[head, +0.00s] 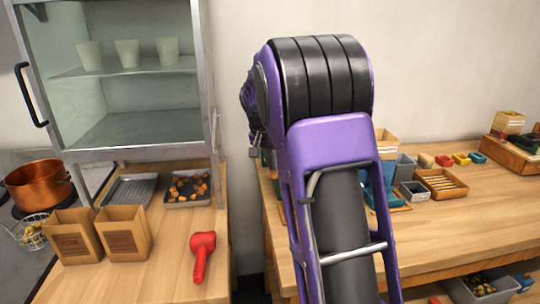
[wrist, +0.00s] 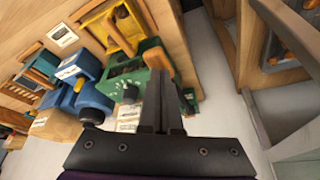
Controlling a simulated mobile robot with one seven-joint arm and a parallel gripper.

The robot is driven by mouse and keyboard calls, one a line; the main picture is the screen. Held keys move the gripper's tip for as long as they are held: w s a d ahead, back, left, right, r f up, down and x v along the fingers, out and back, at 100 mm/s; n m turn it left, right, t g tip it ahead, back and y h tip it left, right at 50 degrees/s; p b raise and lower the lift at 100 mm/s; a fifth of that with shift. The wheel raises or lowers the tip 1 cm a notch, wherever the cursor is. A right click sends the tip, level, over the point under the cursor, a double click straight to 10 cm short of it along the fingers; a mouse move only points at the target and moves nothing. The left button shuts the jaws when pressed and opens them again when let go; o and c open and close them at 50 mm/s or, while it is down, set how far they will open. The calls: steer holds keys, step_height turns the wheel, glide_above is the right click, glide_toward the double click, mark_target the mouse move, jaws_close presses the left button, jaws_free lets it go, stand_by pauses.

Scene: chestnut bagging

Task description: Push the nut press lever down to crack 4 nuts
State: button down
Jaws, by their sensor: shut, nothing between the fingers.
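In the wrist view, my gripper (wrist: 161,85) has its two fingers together with nothing between them. The fingertips are beside a green box-like device (wrist: 130,85) with dark contents and a short wooden handle (wrist: 157,58) at its right. This may be the nut press and its lever; I cannot tell for sure. Fingers cover part of the device, and I cannot tell whether they touch the handle. In the head view my purple arm hides the gripper and most of the device. No nuts can be made out clearly at the device.
In the wrist view, a blue device (wrist: 88,88) and a yellow tray (wrist: 108,25) stand beside the green one. In the head view, a tray of chestnuts (head: 188,188), paper bags (head: 123,233) and a red tool (head: 202,255) are on the left table. The right table's front is clear.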

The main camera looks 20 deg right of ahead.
mark_target(271, 173)
steer(key=shift+s+f, duration=0.15)
steer(key=shift+f, duration=0.5)
steer(key=shift+s+a+f+b, duration=0.15)
steer(key=shift+f+b, duration=0.95)
steer(key=shift+f, duration=0.05)
steer(key=shift+f+b, duration=0.35)
steer(key=shift+f, duration=0.15)
steer(key=r+p, duration=0.2)
steer(key=r, duration=0.1)
steer(key=w+r+p, duration=0.1)
steer(key=r+p, duration=0.5)
steer(key=r, duration=0.1)
steer(key=shift+w+d, duration=0.2)
steer(key=shift+d, duration=0.2)
steer(key=shift+f, duration=0.1)
